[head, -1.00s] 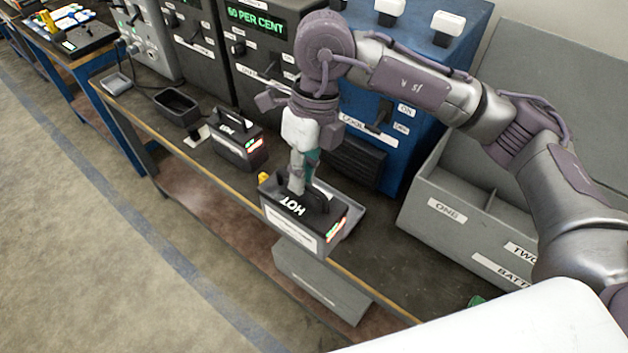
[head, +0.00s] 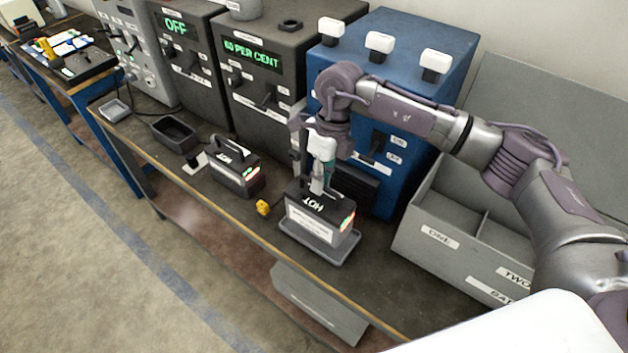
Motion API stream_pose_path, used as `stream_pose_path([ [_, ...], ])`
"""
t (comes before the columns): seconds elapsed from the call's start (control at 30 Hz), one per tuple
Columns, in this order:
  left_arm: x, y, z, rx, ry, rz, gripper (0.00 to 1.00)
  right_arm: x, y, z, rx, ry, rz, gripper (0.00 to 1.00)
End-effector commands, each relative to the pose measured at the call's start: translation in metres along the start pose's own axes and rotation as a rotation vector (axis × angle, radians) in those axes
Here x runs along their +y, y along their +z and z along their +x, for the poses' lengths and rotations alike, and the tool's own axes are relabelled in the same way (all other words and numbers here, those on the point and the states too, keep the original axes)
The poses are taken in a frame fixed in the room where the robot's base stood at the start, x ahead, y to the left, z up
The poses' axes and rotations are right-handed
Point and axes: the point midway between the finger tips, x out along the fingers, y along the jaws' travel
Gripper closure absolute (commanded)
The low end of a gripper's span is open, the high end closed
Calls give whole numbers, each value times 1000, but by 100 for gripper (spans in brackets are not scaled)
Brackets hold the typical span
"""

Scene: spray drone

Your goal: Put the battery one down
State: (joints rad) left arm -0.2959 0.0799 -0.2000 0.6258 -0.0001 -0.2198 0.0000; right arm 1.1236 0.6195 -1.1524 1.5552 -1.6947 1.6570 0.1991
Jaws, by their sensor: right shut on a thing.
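My right gripper (head: 318,186) points down and is shut on the handle of a black battery (head: 312,222) marked HOT, with red and green lights at its right end. The battery is upright over a shallow grey tray (head: 345,250) on the bench, in front of the blue cooler. It looks in or just above the tray; I cannot tell if it touches. A second black battery (head: 236,172), also marked HOT, stands on the bench to the left. I cannot read a number on either battery. My left gripper is not in view.
A blue cooler (head: 428,48) and dark chargers reading OFF (head: 176,28) and 60 PER CENT (head: 252,55) stand behind. A grey bin (head: 425,225) labelled ONE and TWO is at right. A small yellow object (head: 263,207) lies left of the tray. An empty dark holder (head: 172,130) is farther left.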

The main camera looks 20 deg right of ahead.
Motion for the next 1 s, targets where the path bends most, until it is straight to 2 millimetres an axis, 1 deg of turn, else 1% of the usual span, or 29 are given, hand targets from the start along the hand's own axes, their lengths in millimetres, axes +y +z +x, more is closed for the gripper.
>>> stream_pose_path([
  [0.03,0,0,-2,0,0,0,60,-2,2,-3,-6,1,-1,100],
  [0.27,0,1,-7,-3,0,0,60,-6,3,5,-5,3,-3,100],
  [0.5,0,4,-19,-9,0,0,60,-12,3,32,-5,2,0,100],
  [0.6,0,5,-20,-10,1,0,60,-14,3,36,-7,1,-2,100],
  [0.9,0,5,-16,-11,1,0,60,-15,3,39,-7,1,-3,100],
  [0.93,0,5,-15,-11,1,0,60,-16,1,43,0,0,0,87],
  [1.0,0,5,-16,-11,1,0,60,-15,1,42,0,0,0,75],
])
